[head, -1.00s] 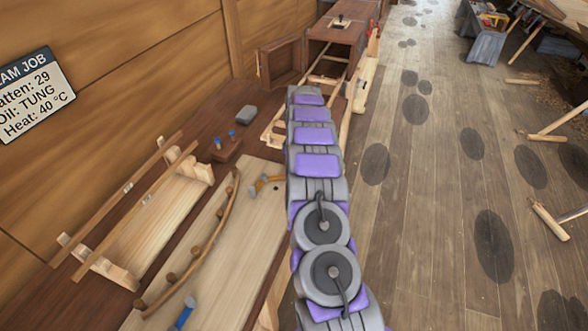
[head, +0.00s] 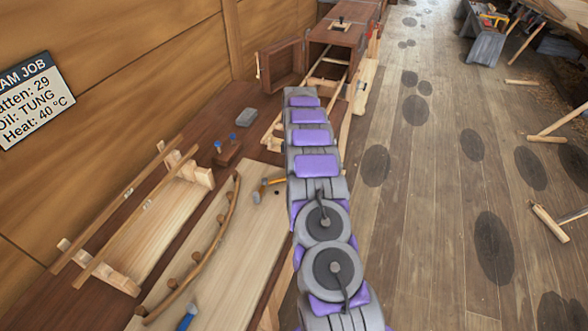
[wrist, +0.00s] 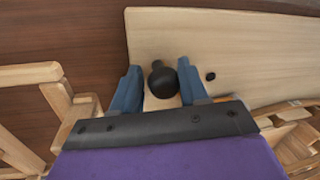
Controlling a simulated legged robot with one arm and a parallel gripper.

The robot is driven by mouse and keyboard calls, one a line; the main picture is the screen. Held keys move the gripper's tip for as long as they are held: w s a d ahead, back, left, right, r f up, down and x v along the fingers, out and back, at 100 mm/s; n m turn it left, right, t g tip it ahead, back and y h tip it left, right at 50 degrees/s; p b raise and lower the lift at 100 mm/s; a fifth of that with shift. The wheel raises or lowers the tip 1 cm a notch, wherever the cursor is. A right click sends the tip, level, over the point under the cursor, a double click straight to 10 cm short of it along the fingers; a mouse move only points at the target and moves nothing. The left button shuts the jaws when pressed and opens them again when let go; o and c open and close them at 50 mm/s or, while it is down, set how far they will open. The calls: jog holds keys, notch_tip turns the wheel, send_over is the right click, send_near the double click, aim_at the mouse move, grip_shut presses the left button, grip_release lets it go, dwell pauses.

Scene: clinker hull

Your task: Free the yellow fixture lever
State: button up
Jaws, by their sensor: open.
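A small yellow lever-like piece (head: 265,188) lies at the right side of a pale board (head: 222,235) in the head view, partly beside my arm. A curved wooden strip (head: 225,215) with several pegs lies along the same board. In the wrist view my gripper (wrist: 158,88) is open, its two blue fingers apart. A black round knob (wrist: 163,77) shows between the fingers, with a pale piece below it; I cannot tell whether the fingers touch it.
A wooden rack (head: 142,225) with two long rails stands at the left. A grey block (head: 247,117) and a brown block with blue tops (head: 228,152) lie on the dark bench. A wooden frame (wrist: 58,100) is left of the gripper. The plank floor (head: 430,220) is mostly clear.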

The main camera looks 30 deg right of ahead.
jog(key=shift+o, duration=1.4)
jog(key=shift+d, duration=0.1)
notch_tip(320, 180, up, 17)
jog(key=w+d+p, duration=0.2)
jog(key=p, duration=1.2)
jog(key=shift+w, duration=0.35)
jog(key=shift+d+f, duration=0.1)
jog(key=shift+d, duration=0.05)
